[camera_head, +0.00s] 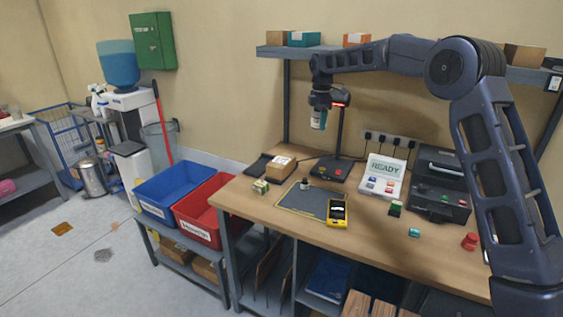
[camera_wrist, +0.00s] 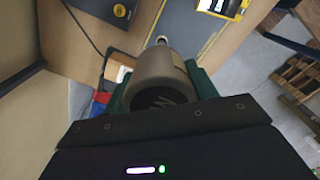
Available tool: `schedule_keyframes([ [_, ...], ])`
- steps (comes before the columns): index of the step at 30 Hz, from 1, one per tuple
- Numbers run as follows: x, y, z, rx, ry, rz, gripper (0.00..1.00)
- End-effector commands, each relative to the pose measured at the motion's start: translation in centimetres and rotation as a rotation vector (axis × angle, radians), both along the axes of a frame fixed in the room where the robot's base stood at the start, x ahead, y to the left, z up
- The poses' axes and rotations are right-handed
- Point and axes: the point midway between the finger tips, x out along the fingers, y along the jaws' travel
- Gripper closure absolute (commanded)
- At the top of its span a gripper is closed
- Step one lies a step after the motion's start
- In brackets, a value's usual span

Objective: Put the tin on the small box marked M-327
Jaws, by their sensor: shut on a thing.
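In the wrist view the tin (camera_wrist: 158,75) is a grey-beige cylinder with a dark end, between the green fingers of my gripper (camera_wrist: 160,90). A brown box with a pale label (camera_head: 280,167) and a smaller green-and-white box (camera_head: 261,187) stand at the bench's left end. No M-327 mark is readable on either, so I cannot tell which box carries it.
A shelf (camera_head: 290,51) runs behind.

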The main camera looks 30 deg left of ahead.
Motion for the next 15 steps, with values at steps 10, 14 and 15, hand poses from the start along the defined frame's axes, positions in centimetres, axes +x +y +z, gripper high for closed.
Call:
schedule_keyframes([
  [10,1.0,8.4,0.3,-0.001,-0.001,0.045,0.68],
  [14,1.0,11.0,0.2,-0.002,-0.002,0.058,0.68],
  [15,0.9,11.7,0.1,-0.004,-0.002,0.061,0.68],
])
